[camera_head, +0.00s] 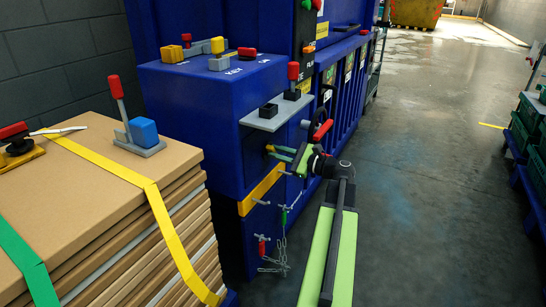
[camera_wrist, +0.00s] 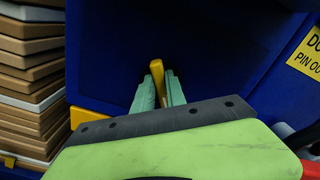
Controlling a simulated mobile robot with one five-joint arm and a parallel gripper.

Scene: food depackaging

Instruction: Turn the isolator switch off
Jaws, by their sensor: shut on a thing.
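My gripper (camera_head: 275,153) reaches from the right to the side of the blue cabinet (camera_head: 210,110). Its green fingers are shut on a small yellow handle (camera_wrist: 157,78), which stands upright between them in the wrist view. In the head view only a bit of the yellow handle (camera_head: 270,148) shows at the fingertips. No label on it is readable, so I cannot tell for sure that it is the isolator switch. A red knob on a yellow base (camera_head: 247,52) sits on the cabinet's top, beside white lettering.
A grey shelf (camera_head: 277,112) with a red-tipped lever juts out above my gripper. A yellow bar (camera_head: 262,190) and hanging chains (camera_head: 280,250) are below. Strapped cardboard (camera_head: 100,170) is stacked at left. The floor (camera_head: 430,150) at right is clear.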

